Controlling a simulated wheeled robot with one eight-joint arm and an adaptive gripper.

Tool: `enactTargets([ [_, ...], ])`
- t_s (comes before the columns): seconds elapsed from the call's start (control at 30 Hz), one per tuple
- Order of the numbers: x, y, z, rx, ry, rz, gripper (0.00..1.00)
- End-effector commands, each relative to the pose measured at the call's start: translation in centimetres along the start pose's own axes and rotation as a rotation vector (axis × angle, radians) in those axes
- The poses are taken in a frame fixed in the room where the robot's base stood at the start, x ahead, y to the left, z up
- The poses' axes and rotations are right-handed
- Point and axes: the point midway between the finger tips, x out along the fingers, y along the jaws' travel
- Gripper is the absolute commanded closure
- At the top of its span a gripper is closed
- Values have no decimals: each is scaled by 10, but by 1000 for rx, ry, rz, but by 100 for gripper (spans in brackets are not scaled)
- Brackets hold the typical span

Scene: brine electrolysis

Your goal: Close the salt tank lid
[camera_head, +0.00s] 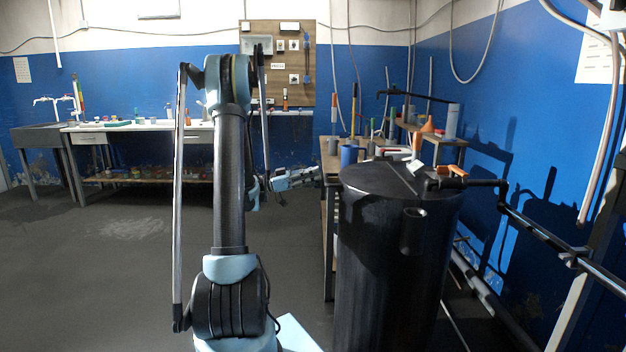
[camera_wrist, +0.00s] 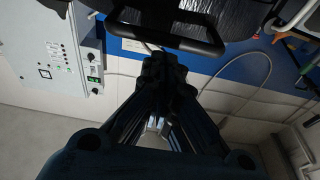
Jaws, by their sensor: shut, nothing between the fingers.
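The salt tank (camera_head: 385,260) is a tall black cylinder right of centre in the head view. Its dark lid (camera_head: 375,182) appears to lie flat across the top; I cannot tell whether it is fully seated. My gripper (camera_head: 316,174) is left of the tank top, around rim height and apparently apart from it. In the wrist view my gripper (camera_wrist: 165,65) is shut and empty. Beyond its tips, a black bar handle (camera_wrist: 170,38) shows before a glossy dark surface, possibly part of the tank. Whether the fingertips touch the handle is unclear.
A black pipe with an orange-handled valve (camera_head: 456,171) runs right from the tank top. A cluttered bench (camera_head: 328,190) stands behind the tank. A white table (camera_head: 140,126) and a sink (camera_head: 45,135) are at the back left. The left floor is clear.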

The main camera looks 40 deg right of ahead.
Motion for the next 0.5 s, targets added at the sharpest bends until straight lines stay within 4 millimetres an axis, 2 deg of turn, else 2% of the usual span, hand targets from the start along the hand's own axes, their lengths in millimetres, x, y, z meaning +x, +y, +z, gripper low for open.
enactTargets([
  [0.2,-6,3,-26,-1,1,3,100],
  [0.5,-56,2,-20,-1,0,1,100],
])
